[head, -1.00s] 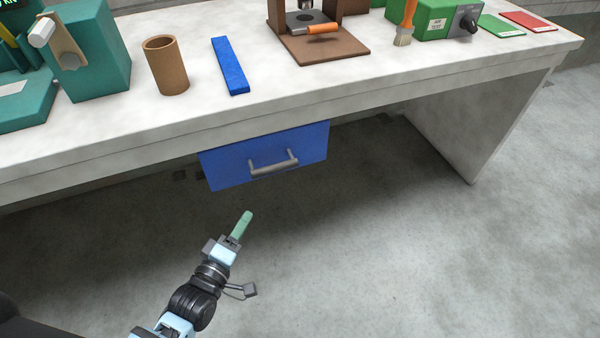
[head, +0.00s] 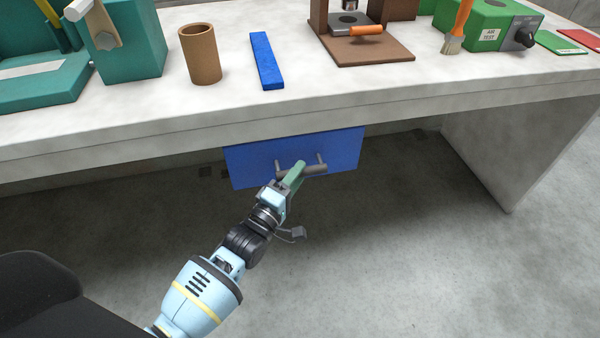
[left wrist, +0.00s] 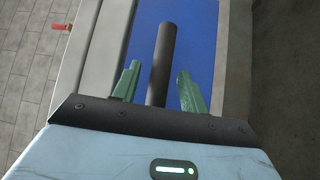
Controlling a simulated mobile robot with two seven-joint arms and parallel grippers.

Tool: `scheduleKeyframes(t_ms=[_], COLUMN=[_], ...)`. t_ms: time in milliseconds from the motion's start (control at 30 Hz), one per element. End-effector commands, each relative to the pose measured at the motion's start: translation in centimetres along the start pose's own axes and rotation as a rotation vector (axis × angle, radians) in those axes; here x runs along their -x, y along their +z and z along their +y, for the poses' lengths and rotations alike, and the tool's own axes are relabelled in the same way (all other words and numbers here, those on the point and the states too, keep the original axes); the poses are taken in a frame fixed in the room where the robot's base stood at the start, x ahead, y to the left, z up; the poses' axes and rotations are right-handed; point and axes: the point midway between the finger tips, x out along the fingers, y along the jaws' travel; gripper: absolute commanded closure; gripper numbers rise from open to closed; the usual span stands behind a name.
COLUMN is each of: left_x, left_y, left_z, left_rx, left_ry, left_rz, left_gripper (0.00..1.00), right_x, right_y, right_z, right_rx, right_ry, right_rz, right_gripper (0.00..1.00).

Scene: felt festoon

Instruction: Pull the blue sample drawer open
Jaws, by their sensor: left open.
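The blue sample drawer (head: 340,148) hangs under the white bench top, and its front looks flush under the edge. Its grey bar handle (head: 318,169) is partly hidden by my left gripper (head: 297,172) in the head view. In the left wrist view the blue drawer front (left wrist: 201,40) lies beyond the handle bar (left wrist: 161,65). The bar runs between the two green fingers of my left gripper (left wrist: 158,88). The fingers are open, one on each side of the bar, with gaps showing. My right gripper is not in view.
The bench top (head: 210,108) is just above my left arm. On it stand a teal machine (head: 130,50), a brown cup (head: 201,58), a blue bar (head: 266,62), a brown stand (head: 375,52) and a green box (head: 485,30). The floor (head: 400,260) in front is clear.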

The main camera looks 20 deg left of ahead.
Motion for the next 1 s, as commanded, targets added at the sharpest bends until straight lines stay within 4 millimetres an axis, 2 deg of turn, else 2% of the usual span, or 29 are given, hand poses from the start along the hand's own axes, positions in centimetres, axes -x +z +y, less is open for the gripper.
scheduleKeyframes(t_ms=[200,467,567,800,1000], left_x=[-1.6,-1.7,-1.7,-1.7,-1.7], left_y=[0.0,0.0,0.0,0.0,0.0], left_z=[-0.1,-0.1,-0.1,-0.1,-0.1], left_rx=[-0.001,-0.001,-0.001,-0.001,-0.001], left_ry=[-0.002,-0.002,-0.002,-0.002,-0.002], left_rz=[0.0,0.0,0.0,0.0,0.0], left_gripper=[0.57,0.57,0.67,0.99,1.0], right_x=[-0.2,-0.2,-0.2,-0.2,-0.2], right_y=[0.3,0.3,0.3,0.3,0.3], right_z=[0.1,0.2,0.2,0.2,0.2], right_rx=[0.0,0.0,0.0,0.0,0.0], right_ry=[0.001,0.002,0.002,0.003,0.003], right_rz=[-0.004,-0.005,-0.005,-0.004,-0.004], right_gripper=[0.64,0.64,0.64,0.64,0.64])
